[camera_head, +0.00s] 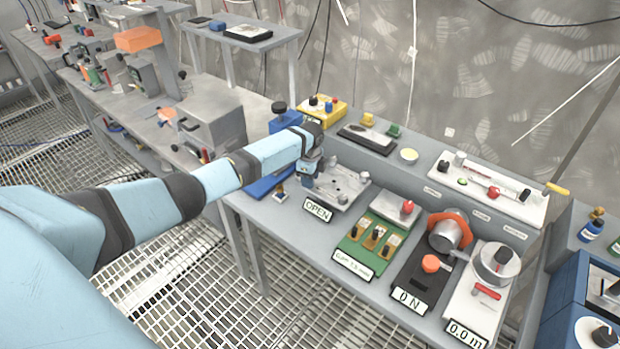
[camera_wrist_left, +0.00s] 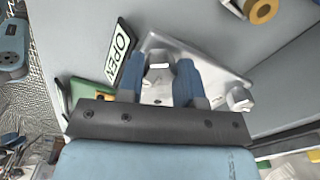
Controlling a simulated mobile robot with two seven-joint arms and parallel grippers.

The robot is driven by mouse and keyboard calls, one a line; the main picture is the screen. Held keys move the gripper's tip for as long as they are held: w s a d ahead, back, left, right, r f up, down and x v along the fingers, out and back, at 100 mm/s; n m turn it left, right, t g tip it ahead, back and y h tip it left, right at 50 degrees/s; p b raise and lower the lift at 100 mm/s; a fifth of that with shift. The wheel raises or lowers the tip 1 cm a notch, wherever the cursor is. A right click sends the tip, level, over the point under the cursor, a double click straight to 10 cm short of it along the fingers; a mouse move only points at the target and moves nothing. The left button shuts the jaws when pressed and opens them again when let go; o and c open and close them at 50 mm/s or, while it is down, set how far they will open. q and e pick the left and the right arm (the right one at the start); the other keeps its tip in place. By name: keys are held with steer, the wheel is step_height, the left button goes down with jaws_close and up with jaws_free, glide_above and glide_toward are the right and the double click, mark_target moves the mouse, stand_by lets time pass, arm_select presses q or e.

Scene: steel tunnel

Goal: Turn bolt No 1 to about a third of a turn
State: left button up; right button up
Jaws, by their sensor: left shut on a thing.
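A grey metal plate (camera_head: 350,185) with several bolts lies on the bench behind an OPEN sign (camera_head: 318,209). My left gripper (camera_head: 311,172) reaches down at the plate's left side. In the left wrist view its two blue fingers (camera_wrist_left: 159,78) are shut on a bolt with a hex head (camera_wrist_left: 159,59), one finger on each side. Another hex bolt (camera_wrist_left: 240,98) stands at a corner of the plate, apart from the fingers. No number is readable on the bolts, and the turn of the held bolt cannot be told. My right gripper is not in view.
A yellow box (camera_head: 335,112) and a blue device (camera_head: 284,124) stand behind my arm.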

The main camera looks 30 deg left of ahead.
arm_select(q)
steer(key=m+b, duration=0.1)
steer(key=m, duration=0.5)
steer(key=shift+m, duration=0.3)
stand_by(0.5)
steer(key=o, duration=0.9)
steer(key=shift+o, duration=0.2)
step_height(320, 180, up, 14)
steer(key=shift+b, duration=0.45)
steer(key=shift+f, duration=0.1)
